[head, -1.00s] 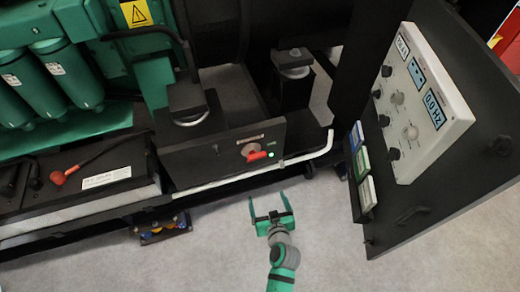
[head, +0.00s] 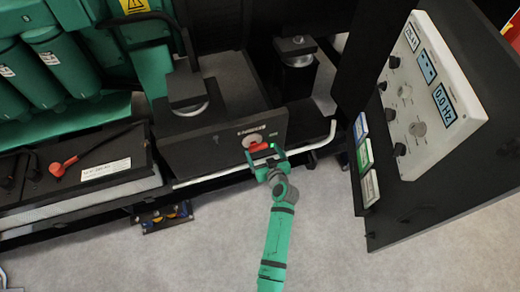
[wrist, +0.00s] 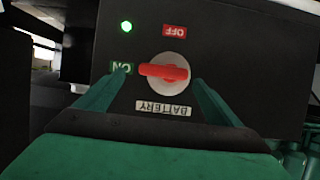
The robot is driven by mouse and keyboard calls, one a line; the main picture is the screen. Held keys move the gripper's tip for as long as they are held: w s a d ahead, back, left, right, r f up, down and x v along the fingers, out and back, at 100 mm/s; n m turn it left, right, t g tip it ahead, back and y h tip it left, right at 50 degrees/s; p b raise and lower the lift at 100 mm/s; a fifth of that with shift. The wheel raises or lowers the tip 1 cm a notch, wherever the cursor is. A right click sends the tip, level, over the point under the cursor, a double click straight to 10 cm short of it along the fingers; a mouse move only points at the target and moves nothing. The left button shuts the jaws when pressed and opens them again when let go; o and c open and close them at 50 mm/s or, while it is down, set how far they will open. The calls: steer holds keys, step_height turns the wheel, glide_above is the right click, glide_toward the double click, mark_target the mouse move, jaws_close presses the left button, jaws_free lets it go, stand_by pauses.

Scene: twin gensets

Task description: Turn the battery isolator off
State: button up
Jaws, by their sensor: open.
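The battery isolator is a red handle (wrist: 163,71) on a pale round plate (wrist: 171,86), on the front of a black box (head: 215,147). In the wrist view its narrow end points left at the green ON label (wrist: 122,68). The red OFF label (wrist: 174,31) is above it, and a BATTERY label (wrist: 163,107) is below. All lettering appears upside down. A green lamp (wrist: 126,27) is lit. My gripper (head: 267,158) is open at the isolator. In the wrist view its fingers (wrist: 160,92) stand either side of the handle; I cannot tell whether they touch it.
A pale bent rail (head: 325,137) runs below the box to the right. A control panel door (head: 410,190) stands open at the right. A battery (head: 80,170) with a red-capped cable lies left. The grey floor (head: 200,250) in front is mostly clear.

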mark_target(258, 148)
steer(key=shift+a+x, duration=0.25)
steer(key=shift+x, duration=1.2)
steer(key=shift+s+a, duration=0.15)
steer(key=shift+a, duration=0.15)
steer(key=shift+d, duration=0.25)
steer(key=c, duration=1)
steer(key=shift+s+d, duration=0.1)
steer(key=shift+d, duration=0.1)
steer(key=shift+c, duration=0.2)
